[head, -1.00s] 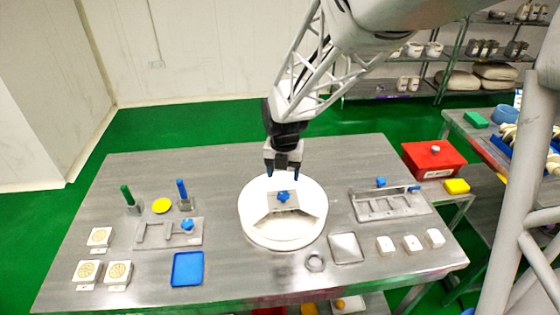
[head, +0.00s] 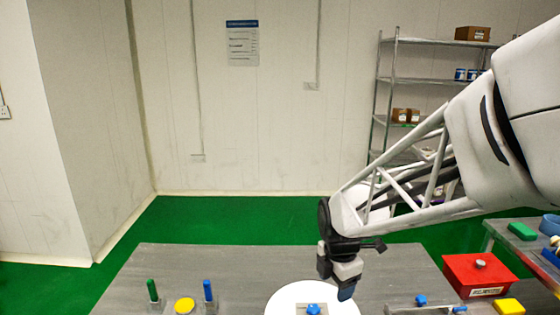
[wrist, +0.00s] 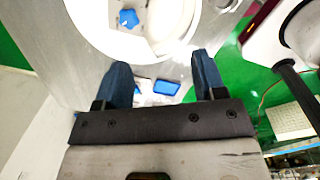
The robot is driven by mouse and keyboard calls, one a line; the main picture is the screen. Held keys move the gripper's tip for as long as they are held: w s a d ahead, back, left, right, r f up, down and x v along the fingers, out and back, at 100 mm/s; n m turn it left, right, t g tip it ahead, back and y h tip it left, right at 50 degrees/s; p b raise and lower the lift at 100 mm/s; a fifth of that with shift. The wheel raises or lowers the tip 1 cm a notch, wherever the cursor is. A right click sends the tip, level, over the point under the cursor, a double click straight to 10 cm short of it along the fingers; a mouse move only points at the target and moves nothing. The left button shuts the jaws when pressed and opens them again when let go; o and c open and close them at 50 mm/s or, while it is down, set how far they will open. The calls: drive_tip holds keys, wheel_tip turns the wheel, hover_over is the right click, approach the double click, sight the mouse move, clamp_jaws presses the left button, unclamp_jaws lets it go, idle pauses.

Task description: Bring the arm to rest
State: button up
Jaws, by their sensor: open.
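My gripper (head: 346,290) hangs above the metal table, over the right part of the round white dish (head: 285,298). In the wrist view my gripper (wrist: 160,82) shows two dark blue fingers spread apart with nothing between them. The white dish also shows in the wrist view (wrist: 90,35), beyond the fingers, with a blue star-shaped knob (wrist: 128,18) in it. The same blue knob (head: 313,309) shows at the lower edge of the head view. The front of the table is cut off in the head view.
A green peg (head: 152,290), a yellow disc (head: 184,306) and a blue peg (head: 208,290) stand at the table's left. A red box (head: 480,275) and a yellow block (head: 509,307) are at the right. Shelves (head: 385,110) stand behind. The table's back left is clear.

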drive_tip(key=s+d+r+m+t, duration=0.1)
drive_tip(key=s+d+r+m, duration=0.2)
drive_tip(key=s+m, duration=0.6)
drive_tip(key=s+d+r+m, duration=0.2)
drive_tip(key=s+r+m, duration=0.3)
drive_tip(key=s+m, duration=0.5)
drive_tip(key=shift+s+d+r+m+t, duration=0.2)
drive_tip(key=shift+d+m+t, duration=0.2)
drive_tip(key=shift+m, duration=1.8)
